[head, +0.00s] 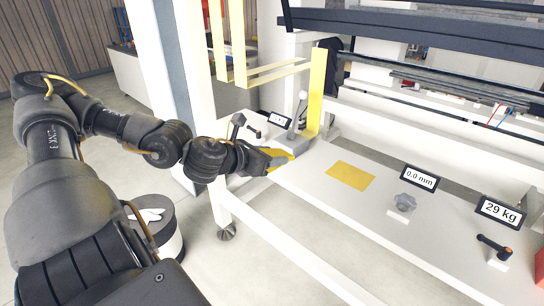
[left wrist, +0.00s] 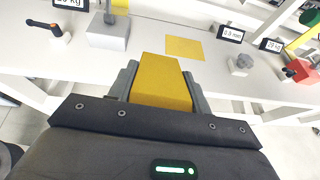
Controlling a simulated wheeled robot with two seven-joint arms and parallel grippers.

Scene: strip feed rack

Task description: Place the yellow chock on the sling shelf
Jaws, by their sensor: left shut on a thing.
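My left gripper (head: 268,160) is shut on the yellow chock (left wrist: 164,78), which sits between its two grey fingers in the left wrist view. In the head view the chock (head: 279,157) is mostly hidden by the gripper, at the near edge of the white shelf (head: 325,205). I cannot tell whether the chock touches the shelf. A flat yellow patch (head: 351,176) is on the shelf to the right of the gripper; it also shows in the left wrist view (left wrist: 184,47) beyond the chock. No label marks the sling shelf. My right gripper is not in view.
A grey block with an upright lever (head: 293,141) and a yellow post (head: 317,92) stand close behind the gripper. The shelf around the patch is clear.

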